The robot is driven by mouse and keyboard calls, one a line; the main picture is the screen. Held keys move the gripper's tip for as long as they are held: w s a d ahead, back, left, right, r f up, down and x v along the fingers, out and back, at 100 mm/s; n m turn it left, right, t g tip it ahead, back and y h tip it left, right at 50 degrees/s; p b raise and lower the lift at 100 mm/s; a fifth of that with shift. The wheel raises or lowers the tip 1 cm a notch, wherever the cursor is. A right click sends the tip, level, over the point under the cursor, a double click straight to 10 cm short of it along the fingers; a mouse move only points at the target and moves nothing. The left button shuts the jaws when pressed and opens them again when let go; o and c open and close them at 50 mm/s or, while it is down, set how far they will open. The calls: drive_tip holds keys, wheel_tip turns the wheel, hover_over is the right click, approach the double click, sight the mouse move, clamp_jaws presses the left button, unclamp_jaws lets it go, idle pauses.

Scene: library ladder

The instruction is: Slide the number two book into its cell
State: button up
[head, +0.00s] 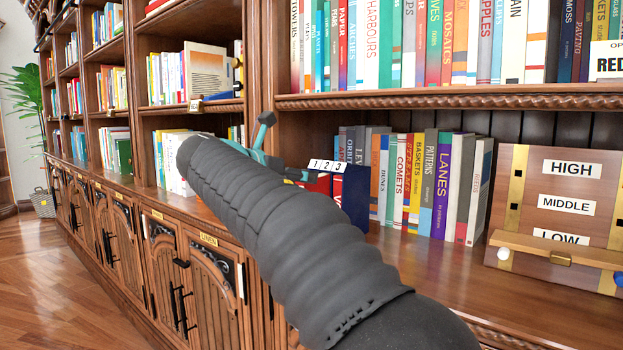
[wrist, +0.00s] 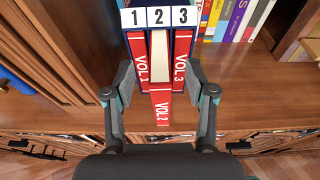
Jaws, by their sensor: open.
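A dark blue slipcase (head: 355,196) with a white 1 2 3 label stands on the shelf ledge; its label strip (wrist: 160,17) shows at the top of the wrist view. Red VOL.1 (wrist: 139,58) and VOL.3 (wrist: 181,60) stand in the outer cells. The number two book, VOL.2 (wrist: 160,106), is in line with the middle cell and sticks out well past the other two towards me. My gripper (wrist: 160,80) is open, with its fingers on either side of the books. In the head view my arm hides most of the gripper.
A row of upright books (head: 440,185) stands right of the slipcase. Further right is a wooden board (head: 565,205) marked HIGH, MIDDLE and LOW, with a bar across it. The ledge (head: 440,262) in front is clear. A shelf edge (head: 430,99) runs above.

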drive_tip(key=shift+v, duration=2.15)
drive_tip(key=shift+a, duration=0.1)
drive_tip(key=c, duration=0.4)
drive_tip(key=shift+s+a+f+b, duration=0.15)
drive_tip(key=shift+a+f+b, duration=0.05)
drive_tip(key=shift+f+b, duration=0.15)
drive_tip(key=c, duration=0.4)
drive_tip(key=a+f+b, duration=0.1)
drive_tip(key=s+a+f+b, duration=0.1)
drive_tip(key=shift+s+f+t+b, duration=0.25)
drive_tip(key=shift+s+t+b, duration=0.1)
drive_tip(key=shift+t, duration=0.05)
clamp_jaws()
drive_tip(key=shift+w+d+r+m+t+h+b, duration=0.1)
drive_tip(key=shift+w+d+m+t+h+b, duration=0.15)
drive_tip(key=shift+w+d+m, duration=0.7)
drive_tip(key=shift+w+d+r+m+t+h+b, duration=0.15)
drive_tip(key=shift+w+d+m+h, duration=0.15)
drive_tip(key=shift+m, duration=1.35)
drive_tip(key=shift+w+d+r+m+t+h+b, duration=0.15)
drive_tip(key=shift+w+d+m+h, duration=0.35)
drive_tip(key=shift+m, duration=0.8)
drive_tip(key=shift+d+f, duration=0.1)
